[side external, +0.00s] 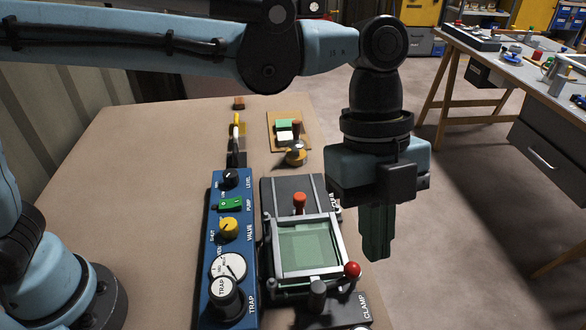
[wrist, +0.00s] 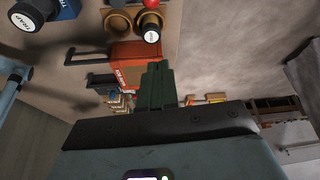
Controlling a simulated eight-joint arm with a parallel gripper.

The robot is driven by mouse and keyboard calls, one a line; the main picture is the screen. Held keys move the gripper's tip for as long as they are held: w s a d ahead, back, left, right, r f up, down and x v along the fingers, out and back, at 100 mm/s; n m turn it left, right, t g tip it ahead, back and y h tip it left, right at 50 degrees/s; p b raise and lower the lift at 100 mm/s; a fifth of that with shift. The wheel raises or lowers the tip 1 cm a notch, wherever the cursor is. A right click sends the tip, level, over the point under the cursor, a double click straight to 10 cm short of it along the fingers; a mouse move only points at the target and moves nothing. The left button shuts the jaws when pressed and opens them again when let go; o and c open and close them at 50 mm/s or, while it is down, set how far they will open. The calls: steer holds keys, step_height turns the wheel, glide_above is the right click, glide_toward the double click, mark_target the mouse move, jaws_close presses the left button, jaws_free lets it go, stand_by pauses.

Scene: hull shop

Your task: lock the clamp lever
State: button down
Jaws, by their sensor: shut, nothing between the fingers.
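The clamp (side external: 350,308), labelled CLAMP, is at the front of the bench beside a glass-topped frame. A red ball knob (side external: 352,269), which looks like the end of its lever, stands at the frame's front right corner. A dark upright cylinder (side external: 317,296) is just left of it. My gripper (side external: 376,255) points down with its dark green fingers together and empty, a little right of and above the red ball, apart from it in the picture. In the wrist view the fingers (wrist: 155,85) show centrally, and the red ball (wrist: 151,4) is cut by the top edge.
A blue panel (side external: 236,260) with knobs marked TRAP, VALVE, PUMP and LEVEL lies left of the frame. A red stopper (side external: 299,202) stands behind the frame's glass. An orange-red box (wrist: 137,66) lies beyond the fingers in the wrist view. The bench's left part is clear.

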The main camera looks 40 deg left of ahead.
step_height(320, 180, down, 8)
steer(key=a, duration=0.1)
steer(key=shift+w, duration=0.4)
steer(key=shift+a, duration=0.1)
stand_by(0.4)
